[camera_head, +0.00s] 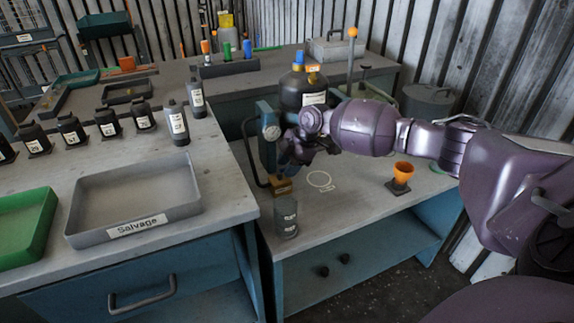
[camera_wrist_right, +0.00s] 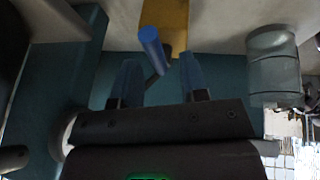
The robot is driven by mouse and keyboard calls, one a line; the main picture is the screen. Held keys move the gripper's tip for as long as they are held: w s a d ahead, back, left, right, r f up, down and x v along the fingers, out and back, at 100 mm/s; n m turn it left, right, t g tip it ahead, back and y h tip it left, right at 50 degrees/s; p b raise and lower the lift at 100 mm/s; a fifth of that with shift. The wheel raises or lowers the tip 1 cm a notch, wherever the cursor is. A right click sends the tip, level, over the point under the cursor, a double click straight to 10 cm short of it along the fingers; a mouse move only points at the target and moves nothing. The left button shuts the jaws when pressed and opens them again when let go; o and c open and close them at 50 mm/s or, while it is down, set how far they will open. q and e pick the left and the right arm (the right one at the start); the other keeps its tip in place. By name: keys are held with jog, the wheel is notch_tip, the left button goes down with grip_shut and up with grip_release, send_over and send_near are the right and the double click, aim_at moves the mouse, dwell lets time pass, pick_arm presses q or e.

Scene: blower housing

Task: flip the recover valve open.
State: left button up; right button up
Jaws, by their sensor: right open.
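A blue lever (camera_wrist_right: 151,42), which looks like the recover valve's handle, sticks out from a yellow body (camera_wrist_right: 176,14) in the right wrist view. In the head view a small brass-yellow block (camera_head: 281,187) shows just below my right gripper (camera_head: 290,160), at the foot of a blue stand with a round gauge (camera_head: 270,130). My right gripper is open. Its two fingers (camera_wrist_right: 161,80) stand apart on either side of the lever's line, and the lever's end lies beyond the tips. I cannot tell whether anything touches. My left gripper is not in view.
A grey canister (camera_head: 286,217) stands at the bench's front corner, close to the gripper; it also shows in the wrist view (camera_wrist_right: 273,62). A dark tank (camera_head: 302,92) stands behind my right arm. A Salvage tray (camera_head: 135,200) lies left.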

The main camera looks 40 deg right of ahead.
grip_shut()
